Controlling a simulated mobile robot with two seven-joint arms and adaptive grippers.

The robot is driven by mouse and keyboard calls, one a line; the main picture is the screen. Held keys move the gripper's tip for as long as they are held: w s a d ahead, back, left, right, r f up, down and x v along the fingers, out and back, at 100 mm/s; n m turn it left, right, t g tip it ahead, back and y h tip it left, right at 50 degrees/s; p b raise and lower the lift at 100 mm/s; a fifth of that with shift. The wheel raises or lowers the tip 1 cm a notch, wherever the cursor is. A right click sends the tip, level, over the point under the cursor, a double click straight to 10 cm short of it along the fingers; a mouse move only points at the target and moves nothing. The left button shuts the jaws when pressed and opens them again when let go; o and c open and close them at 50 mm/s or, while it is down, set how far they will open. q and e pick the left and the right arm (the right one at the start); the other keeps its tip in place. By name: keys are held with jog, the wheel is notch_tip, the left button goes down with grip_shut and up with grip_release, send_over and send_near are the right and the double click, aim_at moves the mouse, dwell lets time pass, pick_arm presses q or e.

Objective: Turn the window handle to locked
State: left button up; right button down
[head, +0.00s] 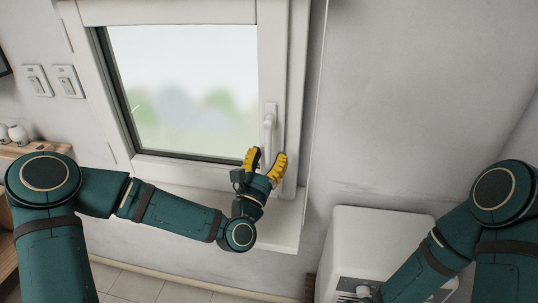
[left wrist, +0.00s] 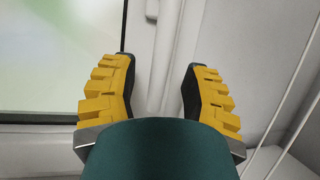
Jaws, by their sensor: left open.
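The white window handle (head: 269,122) is on the right side of the window sash (head: 182,10). Its lever hangs down along the frame.
A white sill (head: 285,235) juts out below the window, under my left gripper. A white box-shaped appliance (head: 375,235) stands at the lower right. Two switches (head: 50,80) are on the left wall, above a wooden shelf (head: 30,148) with white items. The right wall is bare.

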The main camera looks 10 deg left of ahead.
pick_arm(q)
jog(key=v, duration=0.7)
pick_arm(e)
jog(key=shift+s, duration=0.1)
